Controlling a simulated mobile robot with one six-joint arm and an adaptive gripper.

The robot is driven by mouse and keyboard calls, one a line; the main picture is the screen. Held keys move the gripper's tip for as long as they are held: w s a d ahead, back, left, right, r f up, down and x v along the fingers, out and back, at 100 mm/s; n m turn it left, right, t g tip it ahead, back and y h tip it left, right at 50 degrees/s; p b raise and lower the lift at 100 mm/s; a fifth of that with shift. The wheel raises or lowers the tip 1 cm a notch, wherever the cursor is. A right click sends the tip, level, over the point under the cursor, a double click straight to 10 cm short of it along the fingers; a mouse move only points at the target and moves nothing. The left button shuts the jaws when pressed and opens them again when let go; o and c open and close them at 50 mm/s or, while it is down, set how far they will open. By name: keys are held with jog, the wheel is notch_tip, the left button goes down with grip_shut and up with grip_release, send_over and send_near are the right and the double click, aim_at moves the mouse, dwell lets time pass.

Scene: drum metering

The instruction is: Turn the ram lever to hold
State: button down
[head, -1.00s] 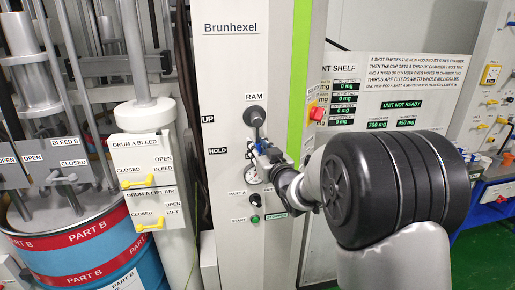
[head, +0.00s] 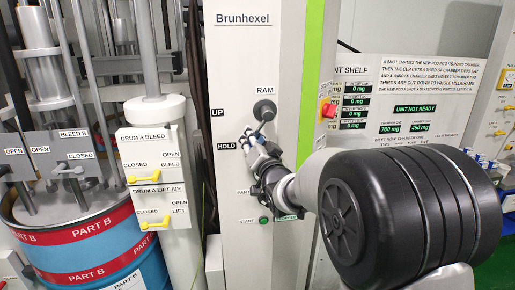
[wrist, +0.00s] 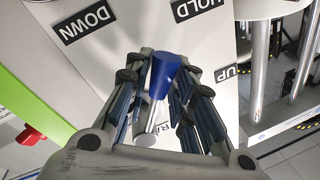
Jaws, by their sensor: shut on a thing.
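The ram lever has a black round hub (head: 264,110) under the RAM label. Its arm slopes down and left from the hub in the head view. In the wrist view its blue handle (wrist: 165,68) stands between my fingers, with a silver shaft below it. My gripper (head: 254,140) is shut on this handle. The HOLD label (head: 227,146) is left of the gripper, and it also shows in the wrist view (wrist: 207,14). There the handle points between HOLD and the DOWN label (wrist: 83,23), closer to HOLD. The UP label (head: 217,112) is left of the hub.
A green START button (head: 264,220) sits below on the same white panel. A red knob (head: 328,109) projects from the column at right. Yellow bleed and lift-air levers (head: 148,178) are on the left. The panel left of my gripper is clear.

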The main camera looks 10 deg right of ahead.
jog(key=shift+a+r+m+b, duration=0.3)
jog(key=shift+a+m+b, duration=0.3)
jog(key=shift+m, duration=0.5)
jog(key=c, duration=1.3)
grip_release()
jog(key=shift+r, duration=0.15)
jog(key=shift+c, duration=0.2)
jog(key=shift+s, duration=0.15)
jog(key=s+d+f, duration=0.1)
jog(key=s, duration=1)
jog(key=shift+s+d+f, duration=0.3)
jog(key=shift+d, duration=0.05)
